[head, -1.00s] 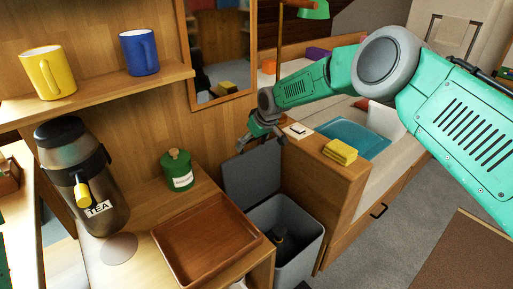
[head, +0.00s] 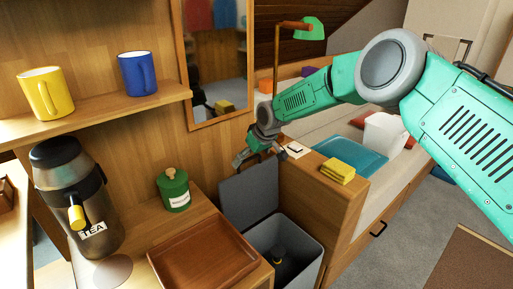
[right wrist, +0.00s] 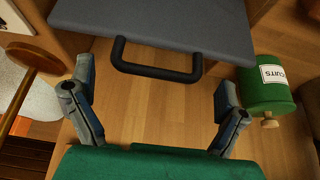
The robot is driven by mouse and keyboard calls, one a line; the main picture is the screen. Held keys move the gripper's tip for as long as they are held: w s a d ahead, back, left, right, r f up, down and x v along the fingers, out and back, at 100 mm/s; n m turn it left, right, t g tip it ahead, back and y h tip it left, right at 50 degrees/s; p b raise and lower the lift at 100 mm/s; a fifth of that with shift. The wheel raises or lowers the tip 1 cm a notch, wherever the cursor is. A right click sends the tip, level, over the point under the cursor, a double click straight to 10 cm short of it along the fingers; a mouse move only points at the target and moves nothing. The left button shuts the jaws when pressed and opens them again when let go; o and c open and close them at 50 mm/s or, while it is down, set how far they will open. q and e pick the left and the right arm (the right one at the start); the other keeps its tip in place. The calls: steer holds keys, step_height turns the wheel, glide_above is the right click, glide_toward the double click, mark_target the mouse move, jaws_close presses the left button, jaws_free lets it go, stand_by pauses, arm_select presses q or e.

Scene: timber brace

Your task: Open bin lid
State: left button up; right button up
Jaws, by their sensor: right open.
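The grey bin (head: 309,262) stands on the floor right of the wooden counter, and its mouth is open. Its flat grey lid (head: 249,190) stands steeply raised at the back of the bin. My right gripper (head: 260,160) is at the lid's upper edge, with its fingers spread. In the right wrist view, the lid (right wrist: 160,22) has a black bar handle (right wrist: 158,72). The right gripper (right wrist: 158,112) is open there, with the handle ahead of and between its fingers, apart from them. My left gripper is not in view.
A wooden tray (head: 170,262), a green canister (head: 174,191) and a tea dispenser (head: 72,195) stand on the counter. A wooden bed partition (head: 335,212) with a yellow cloth (head: 335,171) on top is close right of the bin. A dark object (head: 279,253) is inside the bin.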

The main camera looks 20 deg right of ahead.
steer(key=v, duration=0.9)
steer(key=shift+s, duration=0.1)
